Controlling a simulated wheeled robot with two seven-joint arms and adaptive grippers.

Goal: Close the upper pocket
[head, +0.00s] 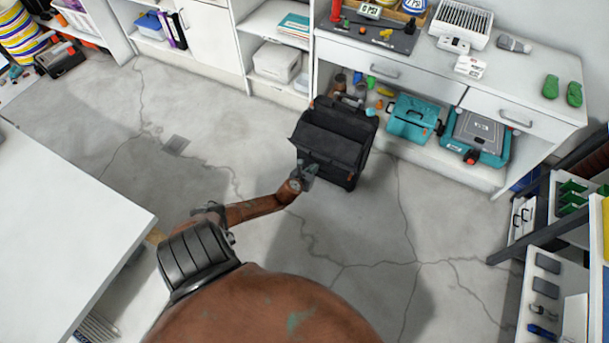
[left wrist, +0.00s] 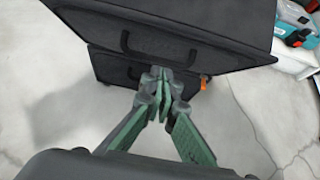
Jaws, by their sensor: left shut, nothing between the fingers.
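A black upright case (head: 352,168) with pockets on its front stands on the floor before the workbench. Its upper pocket (head: 325,150) is tilted outward, with a dark opening along its top. In the left wrist view, the upper pocket (left wrist: 190,38) has a black loop handle and juts out above the lower pocket (left wrist: 108,68), which has a similar handle. My left gripper (head: 308,174) is at the front of the case, low by the upper pocket. In the left wrist view its green-padded fingers (left wrist: 163,82) are together and empty. Whether they touch the case is unclear. My right gripper is out of view.
The white workbench (head: 455,165) behind the case holds teal toolboxes (head: 410,118) on its lower shelf. A white table (head: 60,230) is at the left. A shelf rack (head: 560,245) stands at the right. The concrete floor around the case is mostly clear.

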